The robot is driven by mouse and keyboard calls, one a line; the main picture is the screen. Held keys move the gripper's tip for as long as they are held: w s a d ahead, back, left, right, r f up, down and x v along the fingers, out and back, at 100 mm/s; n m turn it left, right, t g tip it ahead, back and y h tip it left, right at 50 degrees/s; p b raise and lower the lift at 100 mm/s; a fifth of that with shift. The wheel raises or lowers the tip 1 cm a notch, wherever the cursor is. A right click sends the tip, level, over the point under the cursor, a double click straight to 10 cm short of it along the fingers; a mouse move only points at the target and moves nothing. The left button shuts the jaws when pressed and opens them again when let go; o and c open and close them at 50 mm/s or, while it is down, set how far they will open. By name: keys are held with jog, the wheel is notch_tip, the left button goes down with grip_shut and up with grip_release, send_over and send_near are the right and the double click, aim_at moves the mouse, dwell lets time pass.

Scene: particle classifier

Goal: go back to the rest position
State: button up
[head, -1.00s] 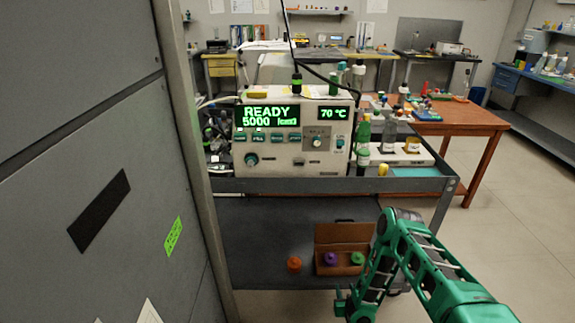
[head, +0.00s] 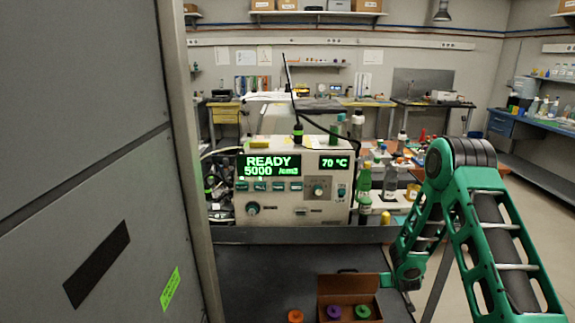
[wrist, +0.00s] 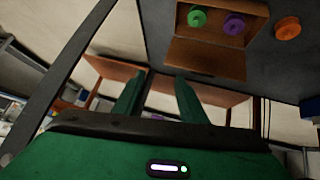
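My green arm (head: 460,210) is raised and bent at the right of the head view, in front of the bench. My gripper (wrist: 160,82) shows in the wrist view with its two green fingers apart and nothing between them. In the head view I cannot make out its fingers. The particle classifier (head: 295,205) stands on the bench, its display reading READY 5000 and 70 °C.
On the dark lower shelf (head: 260,280), an open brown box (head: 348,282) holds a purple and a green piece; an orange piece (head: 295,316) lies beside it. Bottles (head: 364,187) stand right of the classifier. A grey cabinet (head: 80,170) fills the left.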

jog(key=s+d+r+m+g, duration=0.2)
jog(key=s+d+r, duration=0.2)
jog(key=s+r, duration=0.65)
jog(key=s+d+r+m+g, duration=0.15)
jog(key=s+d+r, duration=0.25)
jog(key=s+r, duration=0.65)
jog(key=s+a+r+g+y, duration=0.1)
jog(key=s+r, duration=0.3)
jog(key=s, duration=0.5)
jog(key=s+a+r+m+g+y, duration=0.1)
jog(key=s+a+r+g, duration=0.1)
jog(key=s+r, duration=0.3)
jog(key=s+a+r+m+g+y, duration=0.1)
jog(key=s+a+r, duration=0.3)
jog(key=s, duration=1)
jog(key=shift+r, duration=0.5)
jog(key=shift+g, duration=0.25)
jog(key=shift+w+f, duration=0.25)
jog(key=shift+w, duration=0.4)
